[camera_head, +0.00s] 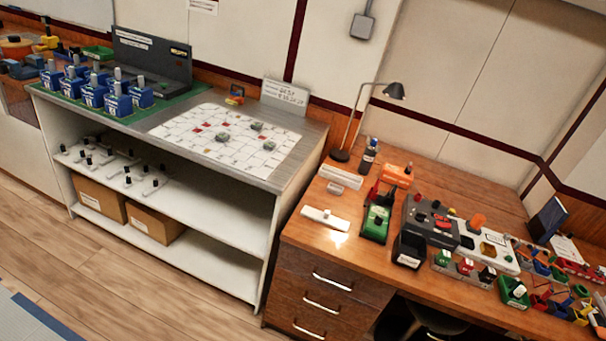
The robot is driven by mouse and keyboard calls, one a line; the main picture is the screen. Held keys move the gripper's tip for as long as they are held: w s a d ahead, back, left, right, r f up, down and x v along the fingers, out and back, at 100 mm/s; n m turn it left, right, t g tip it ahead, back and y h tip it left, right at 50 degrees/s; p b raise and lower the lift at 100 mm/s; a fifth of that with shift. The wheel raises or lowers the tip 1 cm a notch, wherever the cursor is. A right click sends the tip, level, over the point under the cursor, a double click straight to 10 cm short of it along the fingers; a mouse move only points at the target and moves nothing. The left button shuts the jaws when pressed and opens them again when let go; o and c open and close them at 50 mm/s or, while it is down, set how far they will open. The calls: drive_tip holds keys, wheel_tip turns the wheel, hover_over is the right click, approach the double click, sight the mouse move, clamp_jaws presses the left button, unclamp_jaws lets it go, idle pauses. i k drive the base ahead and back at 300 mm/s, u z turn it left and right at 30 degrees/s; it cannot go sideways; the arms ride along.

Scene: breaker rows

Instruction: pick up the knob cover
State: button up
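I cannot tell for certain which item is the knob cover. A small orange rounded piece (478,220) stands on the panel at the right of the wooden desk (300,240). A dark grey panel (430,222) with red and black parts lies to its left. Small cube-like pieces in green, red and black sit in a row (465,265) in front of these panels. My gripper is not in view, so its state and anything in it are hidden.
A lamp (395,91), bottle (368,155), green device (376,222) and black box (409,250) stand on the desk. Crowded bins (550,285) fill its right end. The left bench (310,140) holds several blue boxes (93,93). Wooden floor (110,290) in front is clear.

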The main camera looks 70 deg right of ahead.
sight(324, 218)
drive_tip(key=z, duration=0.35)
drive_tip(key=i, duration=1.15)
drive_tip(key=z, duration=0.95)
drive_tip(key=i, duration=0.55)
drive_tip(key=z, duration=0.45)
